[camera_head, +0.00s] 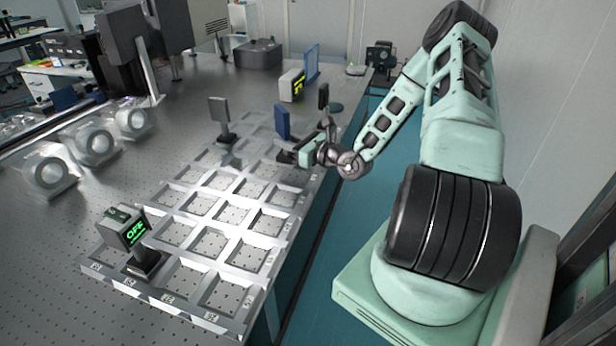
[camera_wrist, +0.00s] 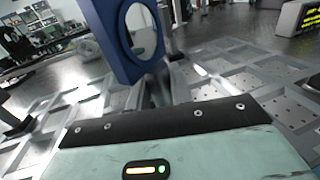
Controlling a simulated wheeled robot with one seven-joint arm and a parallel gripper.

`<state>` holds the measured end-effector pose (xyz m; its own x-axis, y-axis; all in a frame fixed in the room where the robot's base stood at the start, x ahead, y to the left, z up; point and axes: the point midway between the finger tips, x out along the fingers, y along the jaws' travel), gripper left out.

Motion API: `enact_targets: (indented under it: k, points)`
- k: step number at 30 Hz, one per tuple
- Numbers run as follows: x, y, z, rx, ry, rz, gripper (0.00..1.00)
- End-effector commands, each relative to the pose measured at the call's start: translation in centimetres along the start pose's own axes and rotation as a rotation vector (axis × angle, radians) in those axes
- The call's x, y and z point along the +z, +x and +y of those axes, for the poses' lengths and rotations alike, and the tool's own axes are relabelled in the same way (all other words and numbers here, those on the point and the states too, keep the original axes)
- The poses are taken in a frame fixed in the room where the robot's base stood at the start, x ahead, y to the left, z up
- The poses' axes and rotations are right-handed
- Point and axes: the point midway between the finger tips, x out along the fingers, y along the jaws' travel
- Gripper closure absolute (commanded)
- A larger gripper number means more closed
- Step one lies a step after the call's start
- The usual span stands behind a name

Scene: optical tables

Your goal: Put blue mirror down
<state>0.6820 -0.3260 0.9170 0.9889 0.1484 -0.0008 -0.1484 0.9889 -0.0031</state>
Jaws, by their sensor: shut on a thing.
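The blue mirror (camera_head: 282,122) is a dark blue rectangular plate above the far end of the metal grid on the table. In the wrist view it shows large as a blue frame (camera_wrist: 103,32) with a round opening or glass, upright and slightly tilted in the picture. My gripper (camera_head: 290,157) is at the grid's far right part, shut on the mirror's lower part. Its fingertips and the mirror's base are mostly hidden behind the gripper body in the wrist view. I cannot tell whether the base touches the grid (camera_head: 205,210).
A dark plate on a stand (camera_head: 221,117) stands left of the mirror. A device with a green display (camera_head: 126,232) stands at the grid's near left. A yellow-lit device (camera_head: 292,85) and a blue panel (camera_head: 312,63) stand behind. Several grid cells nearer are empty.

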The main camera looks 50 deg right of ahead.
Motion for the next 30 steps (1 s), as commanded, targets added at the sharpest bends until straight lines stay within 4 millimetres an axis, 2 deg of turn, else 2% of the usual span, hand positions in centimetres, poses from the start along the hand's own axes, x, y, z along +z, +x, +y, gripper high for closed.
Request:
enact_targets:
  k: [1,2,6,9,12,18,20,27,30]
  points:
    - [-0.8,0.1,-1.7,0.003,-0.018,-0.005,1.0]
    - [-0.6,0.2,-2.5,0.007,-0.018,-0.005,1.0]
    - [1.0,0.2,-6.0,0.012,-0.017,-0.005,1.0]
    - [2.3,0.2,-7.7,0.009,-0.014,-0.004,1.0]
    - [3.6,0.0,-9.0,-0.001,-0.01,-0.004,1.0]
    - [5.3,-0.2,-10.0,-0.014,-0.001,-0.003,1.0]
    - [5.0,-0.2,-10.1,-0.016,0.003,-0.002,1.0]
    - [1.1,-0.2,-10.1,-0.017,0.007,-0.003,1.0]
    - [0.0,-0.2,-10.2,-0.017,0.005,-0.004,1.0]
